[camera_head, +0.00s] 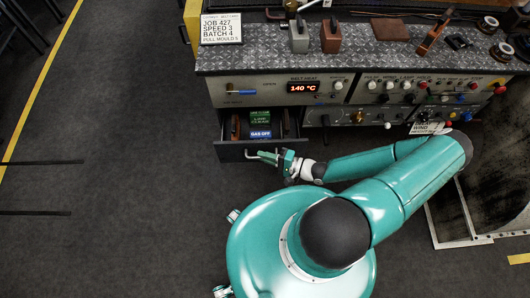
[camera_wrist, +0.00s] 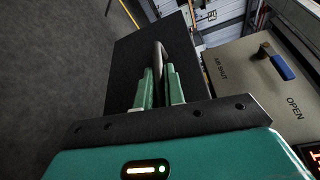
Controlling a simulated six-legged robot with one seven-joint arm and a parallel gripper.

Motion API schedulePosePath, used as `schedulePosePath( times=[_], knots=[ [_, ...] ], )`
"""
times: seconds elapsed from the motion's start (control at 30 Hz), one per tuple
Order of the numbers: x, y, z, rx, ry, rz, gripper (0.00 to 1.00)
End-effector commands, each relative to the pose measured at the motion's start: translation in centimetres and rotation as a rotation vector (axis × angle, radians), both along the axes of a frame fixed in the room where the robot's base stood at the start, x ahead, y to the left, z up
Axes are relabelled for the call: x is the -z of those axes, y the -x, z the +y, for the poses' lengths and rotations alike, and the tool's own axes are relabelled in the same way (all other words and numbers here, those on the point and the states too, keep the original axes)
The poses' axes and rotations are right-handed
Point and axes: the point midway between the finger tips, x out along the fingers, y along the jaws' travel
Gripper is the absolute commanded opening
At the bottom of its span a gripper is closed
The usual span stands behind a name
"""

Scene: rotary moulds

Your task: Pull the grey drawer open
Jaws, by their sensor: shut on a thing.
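The grey drawer (camera_head: 230,152) stands partly open below the left end of the control panel, so its inside shows from above. Its dark front face (camera_wrist: 128,65) fills the middle of the wrist view. A pale bar handle (camera_head: 250,156) sticks out from the front; it also shows in the wrist view (camera_wrist: 158,52). My gripper (camera_head: 270,156) comes from the right in front of the drawer. Its green fingers (camera_wrist: 159,90) are shut on the handle, one on each side.
Green and blue labelled items (camera_head: 260,118) and brown pieces lie in the drawer. Above it is a panel (camera_head: 270,88) with a blue-handled lever (camera_head: 240,92), a 140 °C display and several knobs. A patterned worktop (camera_head: 265,50) carries moulds. Open dark floor (camera_head: 120,150) lies left.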

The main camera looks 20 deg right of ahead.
Motion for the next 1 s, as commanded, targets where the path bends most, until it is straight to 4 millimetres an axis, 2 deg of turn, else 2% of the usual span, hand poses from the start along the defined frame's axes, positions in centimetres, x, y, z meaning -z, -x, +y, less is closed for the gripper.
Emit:
schedulePosePath(
  times=[0.3,0.5,1.0],
  knots=[
    [0.0,3.2,1.0,0.001,-0.002,0.001,0.00],
    [0.0,4.6,1.4,0.000,-0.001,0.001,0.00],
    [0.0,5.3,1.7,0.000,0.001,0.000,0.00]
  ],
)
